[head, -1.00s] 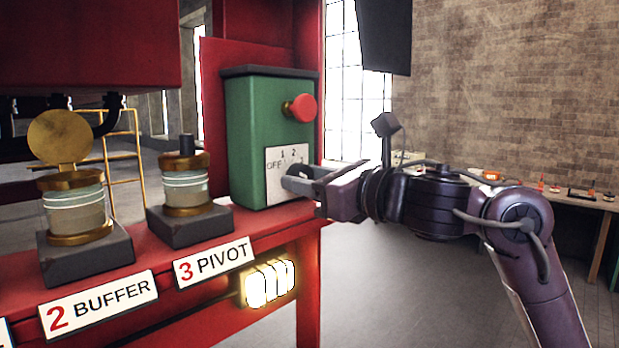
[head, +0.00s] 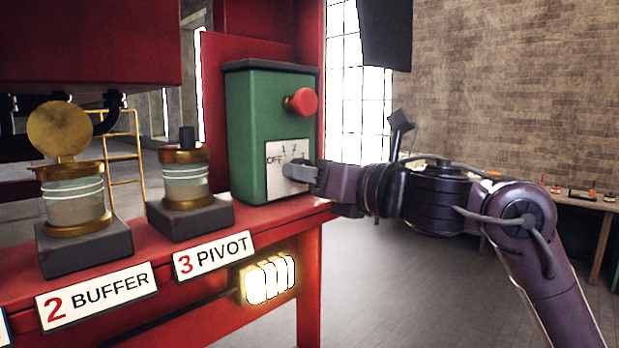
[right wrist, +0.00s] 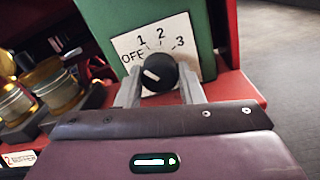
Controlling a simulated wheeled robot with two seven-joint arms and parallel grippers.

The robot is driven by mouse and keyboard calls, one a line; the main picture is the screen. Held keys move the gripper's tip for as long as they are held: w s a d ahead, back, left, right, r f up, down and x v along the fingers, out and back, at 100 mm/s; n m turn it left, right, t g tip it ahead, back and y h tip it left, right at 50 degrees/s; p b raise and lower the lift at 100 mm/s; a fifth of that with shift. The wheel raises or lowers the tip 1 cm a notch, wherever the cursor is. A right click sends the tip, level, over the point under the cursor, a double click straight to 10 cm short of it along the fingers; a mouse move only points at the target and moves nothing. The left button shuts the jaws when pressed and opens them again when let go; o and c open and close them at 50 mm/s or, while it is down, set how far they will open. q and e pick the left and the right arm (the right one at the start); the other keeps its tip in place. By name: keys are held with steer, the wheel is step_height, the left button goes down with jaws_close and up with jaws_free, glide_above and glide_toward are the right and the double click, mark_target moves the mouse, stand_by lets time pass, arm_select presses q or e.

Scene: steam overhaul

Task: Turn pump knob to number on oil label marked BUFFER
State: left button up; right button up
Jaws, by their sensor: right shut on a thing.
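The green pump box (head: 245,130) has a white dial plate (head: 275,157) marked OFF, 1, 2 and 3, which also shows in the right wrist view (right wrist: 130,45). The black pump knob (right wrist: 160,72) sits below these marks; its white line slants up-left, toward OFF. My right gripper (head: 302,172) is shut on the knob, one finger on each side, and hides it in the head view. The oil label marked BUFFER (head: 97,297) carries a red number 2 and sits below a glass-and-brass oiler (head: 75,207). My left gripper is out of view.
A red emergency-style button (head: 303,102) sticks out of the box above the dial. A second oiler (head: 187,180) stands left of the box above the 3 PIVOT label (head: 213,258). The red ledge (head: 270,218) runs beneath. Open floor lies to the right.

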steer(key=m, duration=0.5)
steer(key=shift+m, duration=0.4)
steer(key=m, duration=0.5)
steer(key=shift+m+t, duration=0.3)
steer(key=o, duration=1)
